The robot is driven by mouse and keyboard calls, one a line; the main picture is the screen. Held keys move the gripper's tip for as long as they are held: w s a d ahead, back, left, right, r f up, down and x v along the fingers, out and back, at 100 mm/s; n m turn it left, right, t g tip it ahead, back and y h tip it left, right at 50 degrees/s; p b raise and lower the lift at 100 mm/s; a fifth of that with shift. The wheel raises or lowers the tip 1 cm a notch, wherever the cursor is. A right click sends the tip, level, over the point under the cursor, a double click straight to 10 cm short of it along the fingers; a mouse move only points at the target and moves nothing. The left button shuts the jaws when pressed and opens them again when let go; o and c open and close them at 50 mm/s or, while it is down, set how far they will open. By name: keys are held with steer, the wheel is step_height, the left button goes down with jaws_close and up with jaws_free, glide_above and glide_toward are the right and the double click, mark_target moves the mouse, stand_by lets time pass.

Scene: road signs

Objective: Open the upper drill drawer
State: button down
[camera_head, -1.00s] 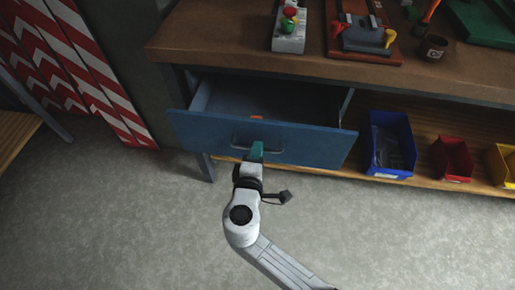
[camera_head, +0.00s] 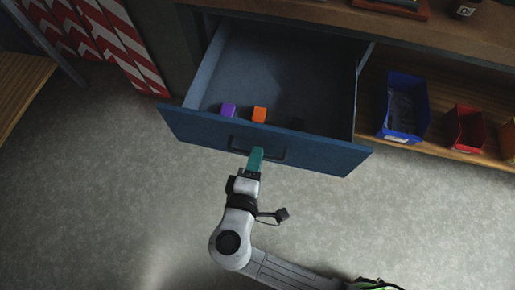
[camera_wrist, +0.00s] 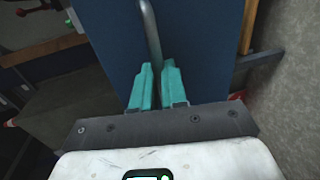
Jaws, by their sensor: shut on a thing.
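The blue drawer (camera_head: 200,125) under the workbench stands well open, with its front panel pulled out toward me. Its grey bar handle (camera_head: 275,156) is on the front panel. The handle also shows in the wrist view (camera_wrist: 150,30), running down between the teal fingers. My gripper (camera_head: 255,158) is shut on the handle; it also shows in the wrist view (camera_wrist: 156,82). Inside the drawer lie a purple block (camera_head: 228,110), an orange block (camera_head: 260,114) and a dark item (camera_head: 297,124) that is hard to make out.
The workbench top (camera_head: 400,22) overhangs the drawer. A blue bin (camera_head: 404,108) and a red bin (camera_head: 466,129) stand on the lower shelf to the right. Red and white striped boards (camera_head: 115,45) lean at the left. The grey floor in front is clear.

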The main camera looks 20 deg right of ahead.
stand_by(0.3)
steer(key=c, duration=1.2)
jaws_free()
steer(key=shift+o, duration=0.2)
steer(key=v, duration=1)
steer(key=shift+s+a, duration=0.2)
steer(key=shift+s, duration=0.15)
